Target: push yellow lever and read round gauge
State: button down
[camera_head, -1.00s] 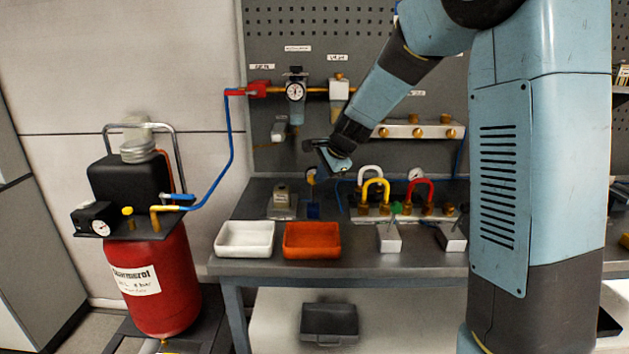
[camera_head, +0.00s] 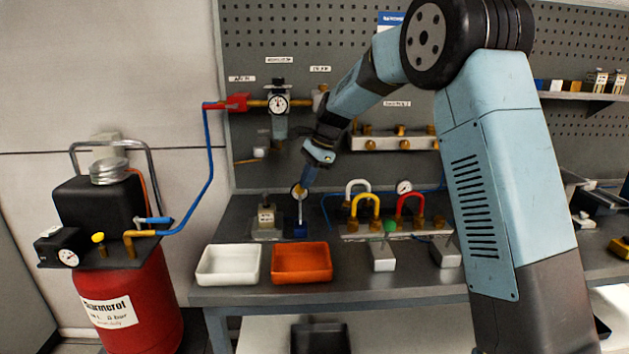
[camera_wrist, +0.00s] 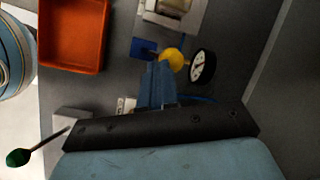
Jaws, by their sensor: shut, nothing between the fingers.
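The lever, with a round yellow knob (camera_wrist: 173,58) and a blue base (camera_wrist: 143,48), stands on the bench in the wrist view. Its blue base also shows in the head view (camera_head: 300,231). A round gauge (camera_wrist: 202,66) with a white face and black rim is just right of the knob in the wrist view; its reading is too small to make out. My gripper (camera_wrist: 158,72) is shut and empty, with its fingertips right beside the knob. I cannot tell whether they touch it. In the head view my gripper (camera_head: 305,182) points down at the lever top and partly hides it.
A white tray (camera_head: 201,278) and an orange tray (camera_head: 275,279) stand at the bench front. Yellow (camera_head: 365,198) and red (camera_head: 411,198) curved pipes are to the right. A gauge (camera_head: 278,103) hangs on the pegboard. A red tank (camera_head: 150,290) stands at left.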

jog(key=shift+w+f, duration=0.1)
jog(key=shift+w, duration=0.25)
jog(key=shift+d, duration=0.1)
dwell(0.5)
jog(key=shift+r, duration=0.85)
